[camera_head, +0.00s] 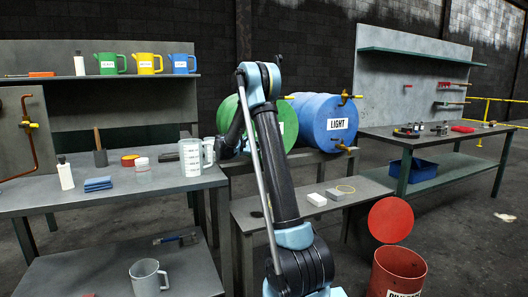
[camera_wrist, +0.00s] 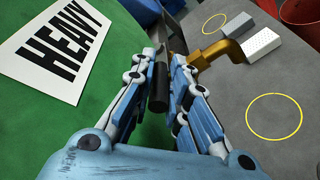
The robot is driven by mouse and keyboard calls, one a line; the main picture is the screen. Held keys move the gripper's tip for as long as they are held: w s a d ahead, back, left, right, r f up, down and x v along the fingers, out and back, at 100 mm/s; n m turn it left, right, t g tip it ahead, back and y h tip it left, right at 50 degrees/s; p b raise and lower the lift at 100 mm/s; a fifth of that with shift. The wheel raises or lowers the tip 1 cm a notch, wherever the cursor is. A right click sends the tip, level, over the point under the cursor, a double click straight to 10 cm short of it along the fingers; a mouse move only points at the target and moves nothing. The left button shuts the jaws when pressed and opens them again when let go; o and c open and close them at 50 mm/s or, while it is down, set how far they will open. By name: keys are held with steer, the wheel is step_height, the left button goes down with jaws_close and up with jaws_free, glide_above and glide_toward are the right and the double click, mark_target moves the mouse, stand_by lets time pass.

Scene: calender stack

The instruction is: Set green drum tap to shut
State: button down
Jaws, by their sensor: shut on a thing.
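The green drum (camera_head: 288,122) lies on its side on a stand, partly hidden behind my arm in the head view. In the wrist view its green end (camera_wrist: 60,140) bears a white HEAVY label (camera_wrist: 55,50). A brass tap (camera_wrist: 222,52) stands out from the drum, and its outlet points right. My gripper (camera_wrist: 167,75) is shut on the tap's black handle (camera_wrist: 160,80), which shows between the fingertips. The fingers hide where the handle joins the tap. In the head view the gripper's contact is hard to make out.
A blue drum (camera_head: 320,110) labelled LIGHT lies to the right. A low bench (camera_head: 270,210) carries pale blocks (camera_head: 317,199) and a yellow ring (camera_wrist: 273,115). A red bin (camera_head: 395,270) stands at front right. A measuring jug (camera_head: 191,160) stands on the left table.

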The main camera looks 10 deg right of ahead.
steer(key=c, duration=1.6)
jaws_free()
steer(key=shift+r, duration=0.1)
steer(key=o, duration=0.9)
steer(key=r, duration=0.7)
steer(key=shift+w, duration=0.3)
steer(key=shift+s+a+r, duration=0.1)
steer(key=shift+s+r, duration=0.1)
steer(key=shift+r, duration=0.3)
steer(key=shift+s+a+r, duration=0.1)
steer(key=shift+s+r, duration=0.1)
steer(key=shift+r, duration=0.3)
steer(key=shift+c, duration=1.4)
steer(key=shift+w+d, duration=0.1)
steer(key=shift+w, duration=0.15)
steer(key=c, duration=0.5)
steer(key=shift+r, duration=0.4)
steer(key=shift+c, duration=0.5)
steer(key=shift+s+d, duration=0.1)
